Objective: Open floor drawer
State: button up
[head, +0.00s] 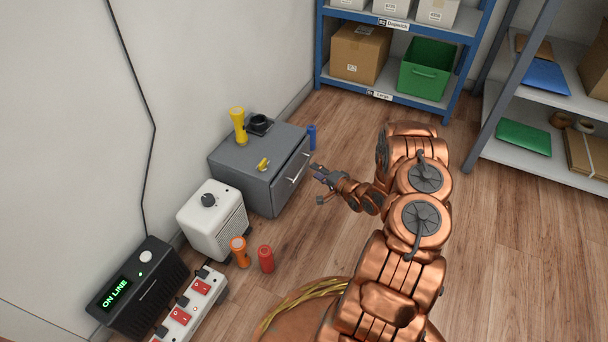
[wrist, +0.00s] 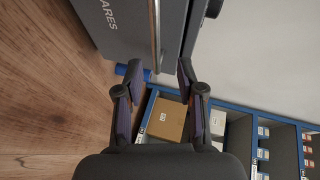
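The floor drawer is in a low grey cabinet (head: 240,182) against the wall in the head view. Its front carries a silver bar handle (head: 298,168) and looks shut. In the wrist view the grey drawer front (wrist: 112,28) shows letters reading "ARES", and the handle (wrist: 154,38) runs up the picture. My gripper (head: 318,182) is to the right of the drawer front, pointing at it. In the wrist view my gripper (wrist: 152,80) is open and empty. The handle lies ahead of the gap between the fingertips, with no contact visible.
A yellow flashlight (head: 238,125) and black round item (head: 260,123) stand on the cabinet. A blue cylinder (head: 311,136) stands behind it. A white heater-like box (head: 213,222), orange flashlight (head: 239,252) and red cylinder (head: 266,259) are in front.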

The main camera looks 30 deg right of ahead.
aim_at(304, 165)
jog(key=shift+m+t, duration=0.3)
jog(key=shift+a+f+b+x, duration=0.15)
jog(key=shift+b+x, duration=0.4)
jog(key=shift+x, duration=0.75)
jog(key=shift+a+f+b+x, duration=0.15)
jog(key=shift+b+x, duration=0.4)
jog(key=shift+x, duration=0.75)
jog(key=shift+a+f+b+x, duration=0.15)
jog(key=shift+b+x, duration=0.4)
jog(key=shift+x, duration=0.75)
jog(key=shift+s, duration=0.15)
grip_shut()
jog(key=shift+d, duration=0.1)
